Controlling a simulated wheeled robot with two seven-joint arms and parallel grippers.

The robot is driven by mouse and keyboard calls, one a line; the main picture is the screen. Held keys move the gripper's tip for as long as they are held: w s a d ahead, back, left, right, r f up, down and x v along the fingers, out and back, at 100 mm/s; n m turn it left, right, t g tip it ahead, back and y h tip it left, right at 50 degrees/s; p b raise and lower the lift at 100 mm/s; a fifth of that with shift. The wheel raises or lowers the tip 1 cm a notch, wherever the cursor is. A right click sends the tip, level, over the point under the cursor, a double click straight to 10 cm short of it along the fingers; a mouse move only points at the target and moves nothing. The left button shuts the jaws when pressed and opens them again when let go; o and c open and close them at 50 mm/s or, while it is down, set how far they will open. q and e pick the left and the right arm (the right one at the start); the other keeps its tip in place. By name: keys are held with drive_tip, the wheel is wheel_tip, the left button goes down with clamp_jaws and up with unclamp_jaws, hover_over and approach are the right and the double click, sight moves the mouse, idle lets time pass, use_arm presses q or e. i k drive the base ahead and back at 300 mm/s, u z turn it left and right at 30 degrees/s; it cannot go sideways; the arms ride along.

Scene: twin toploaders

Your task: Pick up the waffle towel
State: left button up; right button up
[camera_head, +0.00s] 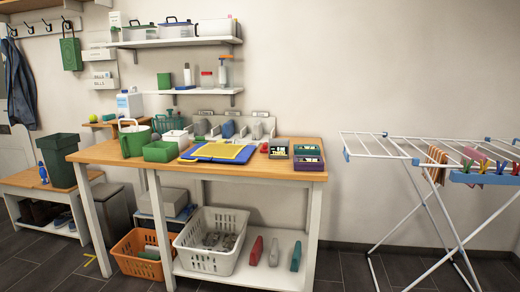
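No item can be told for sure as the waffle towel at this distance. A tan-brown cloth (437,163) with a ribbed look hangs over the rods of the white drying rack (366,145) at the right. A flat yellow piece (223,152) lies on a blue flat item (190,152) on the workbench; its weave is too small to tell. The white laundry basket (209,261) under the bench holds grey and pale items that are unclear. Neither of my grippers is in view.
The wooden workbench (290,174) stands in the middle, with green bins (160,151) and small boxes (307,151) on it. An orange basket (133,262) stands below. A low bench (22,180) is at the left. Floor between workbench and rack (345,272) is clear.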

sight(278, 148)
drive_tip(key=u, duration=0.65)
drive_tip(key=i, duration=2.05)
drive_tip(key=z, duration=0.65)
